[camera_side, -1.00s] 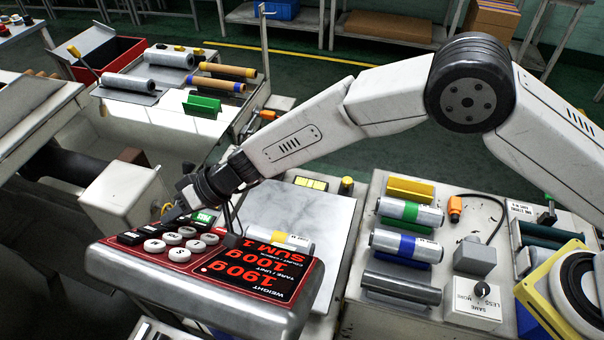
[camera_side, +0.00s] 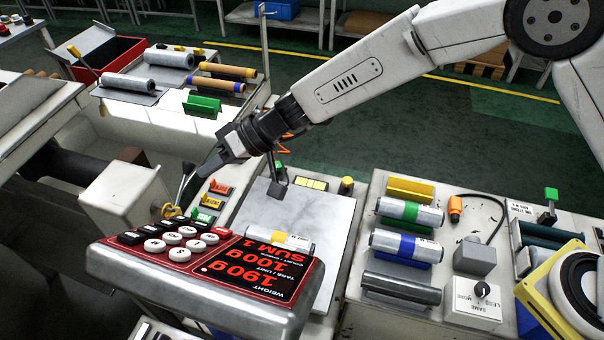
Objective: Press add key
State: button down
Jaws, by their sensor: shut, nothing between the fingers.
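The weighing unit (camera_side: 100,262) stands at lower left with a tilted red top. Its keypad carries several round white keys (camera_side: 168,238) and a row of black keys (camera_side: 143,231) along the far edge. The key labels are too small to read, so I cannot tell which is the add key. The display (camera_side: 262,263) reads 190g, 100g and SUM 1, upside down in the picture. My gripper (camera_side: 204,167) is shut and empty, raised above and beyond the keypad, apart from the keys. No key is covered by it.
Red, orange and green tags (camera_side: 212,201) stand just beyond the keypad. A grey plate (camera_side: 318,215) lies right of them, with a roll (camera_side: 288,241) near the display. More film rolls (camera_side: 408,212) lie on the right bench. A pale box (camera_side: 120,195) stands left.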

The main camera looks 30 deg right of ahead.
jog(key=shift+s+d+r, duration=0.1)
jog(key=shift+d+r, duration=0.3)
jog(key=shift+d, duration=0.2)
dwell(0.3)
jog(key=s+d+f+m+h, duration=0.1)
jog(key=s+d+h, duration=0.3)
jog(key=d, duration=0.9)
jog(key=s+d+f+m+h, duration=0.1)
jog(key=s+d+m+h, duration=0.1)
jog(key=s+d, duration=0.6)
jog(key=s+d+f+m+h, duration=0.1)
jog(key=s+d+h, duration=0.4)
jog(key=d, duration=1.3)
jog(key=shift+s+d+m+h, duration=0.2)
jog(key=shift+s+m+h, duration=0.1)
jog(key=shift+s+m, duration=0.5)
